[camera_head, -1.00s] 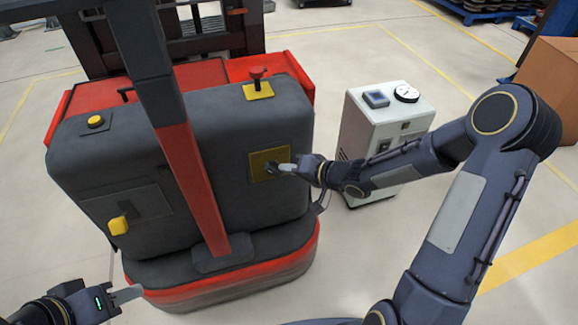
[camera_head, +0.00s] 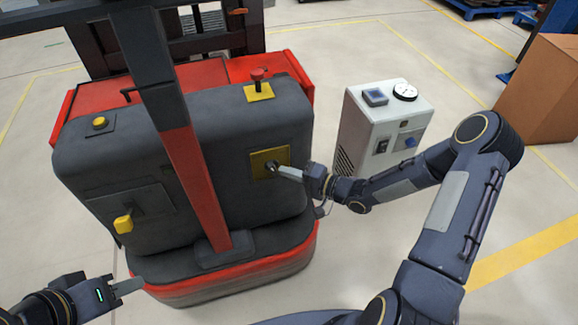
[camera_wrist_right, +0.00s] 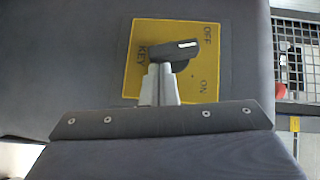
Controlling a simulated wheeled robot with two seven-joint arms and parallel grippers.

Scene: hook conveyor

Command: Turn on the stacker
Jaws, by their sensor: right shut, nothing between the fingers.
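The stacker (camera_head: 200,140) is a dark grey and red machine on the left of the head view. Its yellow key plate (camera_head: 262,157) carries a black key switch (camera_wrist_right: 180,52), seen close in the right wrist view with OFF, ON and KEY lettering. The knob's white mark points to the right, nearer the OFF lettering than ON. My right gripper (camera_head: 278,169) is shut and empty, its fingertips right beside the knob; I cannot tell whether they touch it. My left gripper (camera_head: 128,286) hangs low at the left, clear of the stacker's front; its jaw opening is unclear.
A red mushroom button (camera_head: 258,75) on a yellow base and a yellow button (camera_head: 99,122) sit on the stacker's top. A yellow connector (camera_head: 123,223) is on its front. A white cabinet (camera_head: 372,125) stands to the right. A carton (camera_head: 545,90) is at far right.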

